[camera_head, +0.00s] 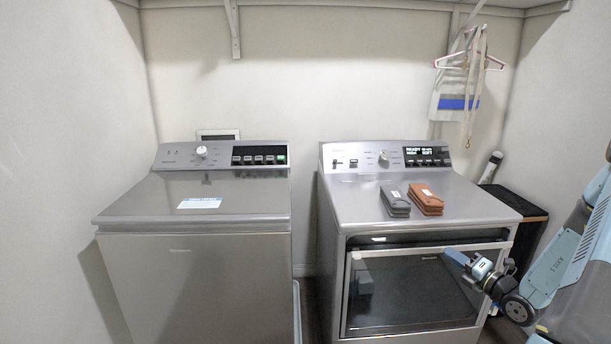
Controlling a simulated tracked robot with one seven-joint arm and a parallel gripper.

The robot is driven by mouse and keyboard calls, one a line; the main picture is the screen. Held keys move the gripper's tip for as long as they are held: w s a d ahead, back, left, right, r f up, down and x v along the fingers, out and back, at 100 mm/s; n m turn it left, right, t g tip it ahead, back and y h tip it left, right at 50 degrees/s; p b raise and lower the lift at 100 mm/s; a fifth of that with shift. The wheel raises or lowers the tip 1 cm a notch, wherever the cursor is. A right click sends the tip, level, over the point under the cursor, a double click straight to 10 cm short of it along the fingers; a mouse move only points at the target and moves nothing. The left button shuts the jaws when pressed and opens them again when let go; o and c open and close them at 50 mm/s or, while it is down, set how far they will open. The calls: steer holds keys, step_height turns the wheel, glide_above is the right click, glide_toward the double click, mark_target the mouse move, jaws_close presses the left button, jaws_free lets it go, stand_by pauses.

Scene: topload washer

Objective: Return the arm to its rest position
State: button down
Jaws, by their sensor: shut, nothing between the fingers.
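My gripper (456,257) is at the end of my arm, which reaches in from the right edge. It is shut and empty, in front of the upper right part of the right machine's glass door (405,290). I cannot tell whether it touches the door. The right machine (465,208) has a front door with a pale frame. The topload washer (190,250) stands on the left with its lid down and a white label (200,203) on it.
Grey (395,201) and brown (426,199) stacked items lie on the right machine. A dark cabinet (525,207) stands at its right, close behind my arm. A narrow gap separates the machines.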

steer(key=s+a+r+n+g+y, duration=0.1)
steer(key=s+a+r+n+g, duration=0.35)
steer(key=a+n, duration=0.3)
steer(key=s+a+r+n+g+y, duration=0.1)
steer(key=s+a+r+n+g, duration=0.2)
steer(key=a+r+n+g, duration=0.35)
steer(key=s+a+r+n+g, duration=0.3)
steer(key=s+a+n, duration=0.1)
steer(key=a+n, duration=0.5)
steer(key=s+d+r+n+t+h, duration=0.3)
steer(key=s+r+n+h, duration=0.7)
steer(key=s+n, duration=0.6)
step_height(320, 180, up, 2)
steer(key=n, duration=0.4)
steer(key=shift+s+n, duration=0.25)
steer(key=shift+n, duration=0.15)
